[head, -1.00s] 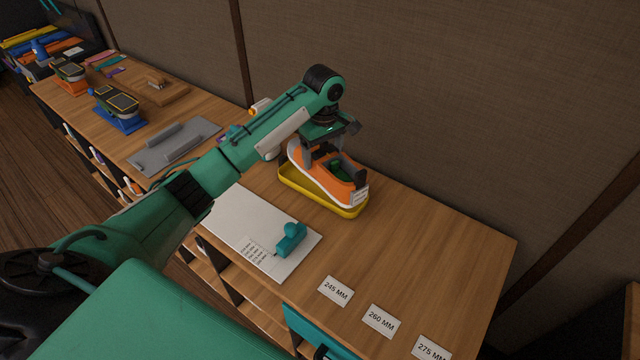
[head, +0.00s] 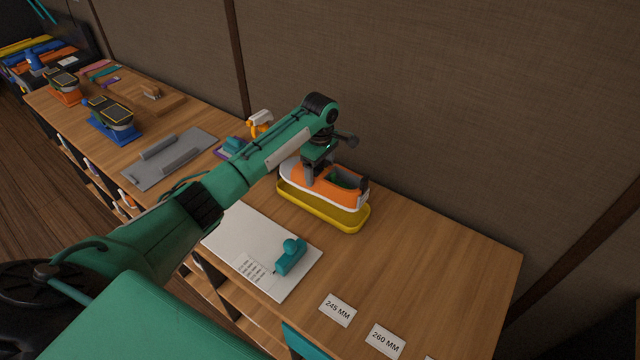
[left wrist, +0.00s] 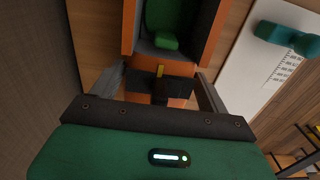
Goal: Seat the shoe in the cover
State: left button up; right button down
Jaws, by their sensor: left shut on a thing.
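The orange shoe (head: 350,191) with a white sole and green inside is over the yellow tray-like cover (head: 345,218) on the bench. Its far side overlaps the cover's back rim in the picture, and more of the cover's floor shows on the near side. I cannot tell whether the sole touches the cover. My left gripper (head: 314,172) is shut on the shoe from above. In the left wrist view the shoe (left wrist: 128,30) reaches between the fingers of the left gripper (left wrist: 162,88), its green inside showing. My right gripper is not in view.
A white board (head: 240,235) with a teal block (head: 291,256) lies in front of the cover. Size cards (head: 338,310) lie near the front edge. A grey plate (head: 170,158) and measuring devices (head: 112,118) stand to the left. The bench right of the cover is clear.

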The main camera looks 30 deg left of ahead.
pick_arm(q)
notch_tip(320, 180, down, 7)
jog(key=shift+r+p, duration=0.1)
jog(key=shift+p, duration=0.25)
jog(key=o, duration=1.2)
jog(key=shift+c, duration=0.2)
notch_tip(320, 180, up, 12)
jog(key=shift+b, duration=0.8)
